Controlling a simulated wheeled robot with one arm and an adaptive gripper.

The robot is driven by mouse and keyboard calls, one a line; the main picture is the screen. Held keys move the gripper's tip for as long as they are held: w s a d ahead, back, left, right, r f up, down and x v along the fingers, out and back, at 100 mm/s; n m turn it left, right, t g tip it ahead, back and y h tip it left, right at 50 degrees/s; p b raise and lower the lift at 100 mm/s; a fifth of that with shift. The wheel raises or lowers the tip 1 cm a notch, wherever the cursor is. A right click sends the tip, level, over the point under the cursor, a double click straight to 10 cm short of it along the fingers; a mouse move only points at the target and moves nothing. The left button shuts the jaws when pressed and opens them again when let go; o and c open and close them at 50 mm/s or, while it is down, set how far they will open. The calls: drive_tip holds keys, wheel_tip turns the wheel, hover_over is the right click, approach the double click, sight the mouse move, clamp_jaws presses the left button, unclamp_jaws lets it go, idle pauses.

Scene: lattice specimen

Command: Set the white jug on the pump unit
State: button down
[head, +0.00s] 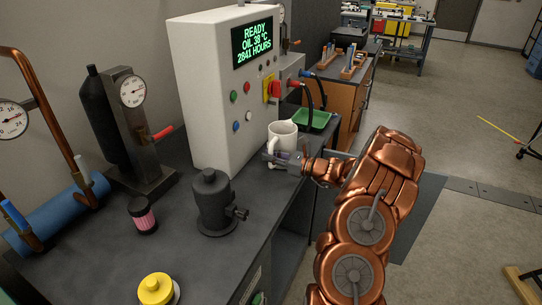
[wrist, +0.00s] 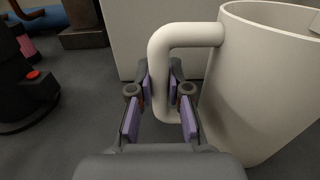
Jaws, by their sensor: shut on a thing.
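The white jug (head: 283,133) is at the bench's right edge, in front of the tall white cabinet. It looks upright; I cannot tell whether its base touches the bench. My gripper (head: 279,160) is shut on the jug's handle. In the wrist view, the fingers (wrist: 160,88) are around the lower part of the handle, and the jug's body (wrist: 262,85) fills the right side. The white cabinet (head: 208,85) has a green readout of oil temperature and hours, which fits the pump unit, though no label names it. The cabinet's top looks flat.
A green tray (head: 317,127) lies beyond the jug, near black hoses. A dark cylindrical pot (head: 213,203), a pink-banded jar (head: 142,216) and a yellow-capped item (head: 156,289) stand on the dark bench (head: 95,255). A gauge stand (head: 135,130) is at the left.

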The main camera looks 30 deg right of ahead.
drive_tip(key=c, duration=1.1)
unclamp_jaws()
drive_tip(key=shift+f, duration=0.1)
drive_tip(key=b+v, duration=0.2)
drive_tip(key=v, duration=1)
drive_tip(key=shift+b, duration=0.4)
